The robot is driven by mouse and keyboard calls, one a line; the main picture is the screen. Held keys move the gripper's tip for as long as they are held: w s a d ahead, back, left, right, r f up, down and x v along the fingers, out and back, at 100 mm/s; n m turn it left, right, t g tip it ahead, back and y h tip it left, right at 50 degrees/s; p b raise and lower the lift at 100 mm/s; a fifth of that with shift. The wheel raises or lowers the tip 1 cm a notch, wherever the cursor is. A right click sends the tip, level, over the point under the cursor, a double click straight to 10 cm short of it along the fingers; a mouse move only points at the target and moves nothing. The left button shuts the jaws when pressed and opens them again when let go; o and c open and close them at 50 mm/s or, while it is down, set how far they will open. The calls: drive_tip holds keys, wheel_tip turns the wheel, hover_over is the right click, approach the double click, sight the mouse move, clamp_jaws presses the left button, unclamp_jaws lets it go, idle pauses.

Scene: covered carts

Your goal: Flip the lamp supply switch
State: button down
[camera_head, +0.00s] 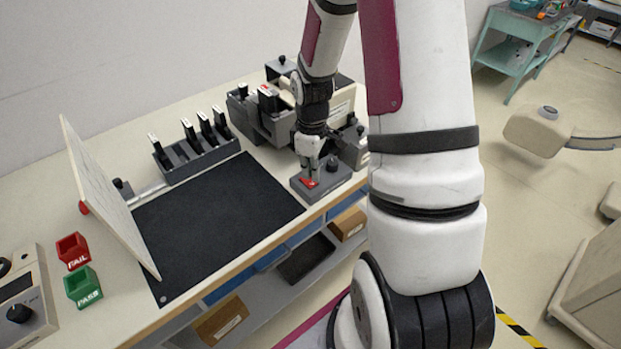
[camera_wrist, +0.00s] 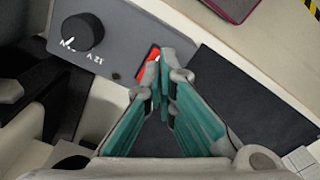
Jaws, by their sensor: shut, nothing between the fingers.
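The lamp supply box is a small grey box (camera_head: 338,181) near the front right edge of the bench. It has a red switch (camera_head: 308,183) and a black knob (camera_head: 333,164) on top. In the wrist view the red switch (camera_wrist: 147,66) is partly hidden behind my fingertips, and the black knob (camera_wrist: 83,32) is to its left. My gripper (camera_head: 311,180) points down at the switch with its fingers closed together and nothing between them. Its fingertips (camera_wrist: 163,55) are at or just over the switch; I cannot tell whether they touch it.
A dark mat (camera_head: 215,222) lies left of the box. Behind are a rack with several black-handled tools (camera_head: 195,150) and grey equipment (camera_head: 262,118). A tilted white panel (camera_head: 105,200), a red bin (camera_head: 73,250) and a green bin (camera_head: 83,287) stand at left.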

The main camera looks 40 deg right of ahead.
drive_tip(key=shift+r+p, duration=1.1)
drive_tip(key=shift+r, duration=1.3)
wheel_tip(320, 180, up, 10)
drive_tip(key=m+t, duration=0.1)
hover_over(311, 183)
drive_tip(key=a, duration=0.4)
drive_tip(key=s+a+r+m+t+b, duration=0.2)
drive_tip(key=s+a+r+m+t, duration=0.2)
drive_tip(key=s+a+r, duration=0.8)
drive_tip(key=s+r+m, duration=0.1)
drive_tip(key=s+r, duration=0.3)
drive_tip(key=shift+t, duration=0.3)
